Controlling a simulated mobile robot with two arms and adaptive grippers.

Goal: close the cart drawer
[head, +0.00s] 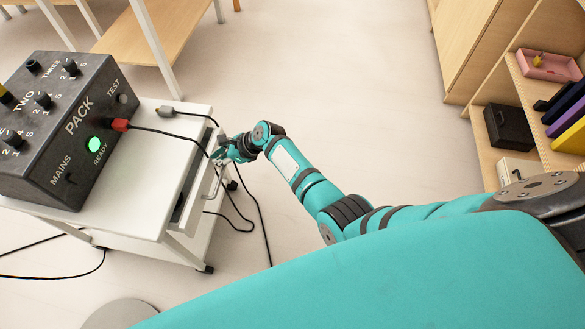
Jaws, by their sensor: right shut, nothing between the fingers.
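The white cart (150,212) stands at the left. Its drawer (200,196) is under the top on the side facing right. A dark gap shows between the top's edge and the drawer front, so the drawer looks slightly open. A metal handle (213,187) is on the front. My right gripper (221,153) is shut and empty at the far end of the drawer front, close to the handle. I cannot tell whether it touches the front. My left gripper is not in view.
A dark control box (75,135) with knobs and a green light sits on the cart. A red plug (120,125) and a grey plug (166,111) lead to black cables hanging to the floor. Wooden shelves (490,160) stand at right.

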